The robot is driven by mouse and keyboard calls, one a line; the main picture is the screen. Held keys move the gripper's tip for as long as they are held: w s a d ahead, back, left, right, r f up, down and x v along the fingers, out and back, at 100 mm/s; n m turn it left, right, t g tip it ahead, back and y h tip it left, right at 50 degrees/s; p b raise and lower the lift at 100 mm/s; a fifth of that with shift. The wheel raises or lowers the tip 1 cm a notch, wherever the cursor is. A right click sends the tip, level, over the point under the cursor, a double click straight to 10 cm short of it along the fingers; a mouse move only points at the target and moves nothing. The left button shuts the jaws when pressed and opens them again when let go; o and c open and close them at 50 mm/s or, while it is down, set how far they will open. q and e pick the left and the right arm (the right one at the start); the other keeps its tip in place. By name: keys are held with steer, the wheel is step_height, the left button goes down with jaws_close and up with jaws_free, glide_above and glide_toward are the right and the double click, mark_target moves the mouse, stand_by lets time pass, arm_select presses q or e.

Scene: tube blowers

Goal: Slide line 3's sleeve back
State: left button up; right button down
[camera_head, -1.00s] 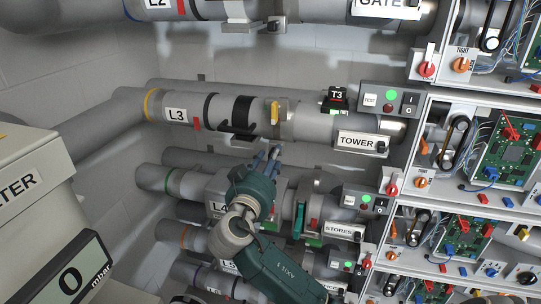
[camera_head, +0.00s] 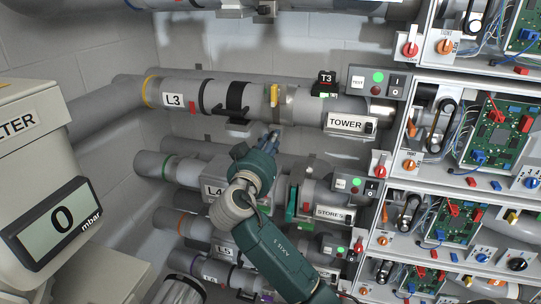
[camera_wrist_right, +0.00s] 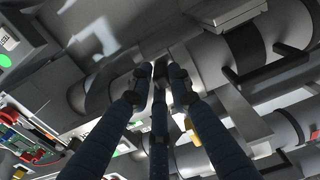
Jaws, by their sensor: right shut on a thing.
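Line 3's tube (camera_head: 219,97) runs across the upper middle of the head view, between its L3 label (camera_head: 173,100) and its TOWER label (camera_head: 346,122). It carries a wide black band (camera_head: 237,97) and a yellow tab (camera_head: 274,95). A grey sleeve (camera_head: 289,103) sits just right of the tab. My right gripper (camera_head: 270,136) is directly below this part of the tube. In the right wrist view its fingers (camera_wrist_right: 159,72) close on a small dark part that seems to belong to the sleeve. The contact is largely hidden in the head view. My left gripper is out of view.
Line 4's tube (camera_head: 185,172), with a STORES label (camera_head: 331,213), runs below, beside my right arm. Circuit boards with switches (camera_head: 495,132) fill the right side. A meter reading 0 mbar (camera_head: 62,220) stands at the left. The wall lies behind the tubes.

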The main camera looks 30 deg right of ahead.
steer(key=shift+s+d+f, duration=0.2)
steer(key=shift+s+d, duration=0.35)
steer(key=shift+s, duration=0.05)
steer(key=shift+s+d+f, duration=0.15)
steer(key=shift+s+d, duration=0.4)
steer(key=shift+s, duration=0.05)
steer(key=c, duration=2)
jaws_free()
steer(key=shift+a, duration=0.15)
steer(key=o, duration=0.3)
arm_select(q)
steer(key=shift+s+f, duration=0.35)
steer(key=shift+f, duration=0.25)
arm_select(e)
steer(key=v, duration=1.2)
steer(key=shift+w+r, duration=0.1)
steer(key=shift+r, duration=0.05)
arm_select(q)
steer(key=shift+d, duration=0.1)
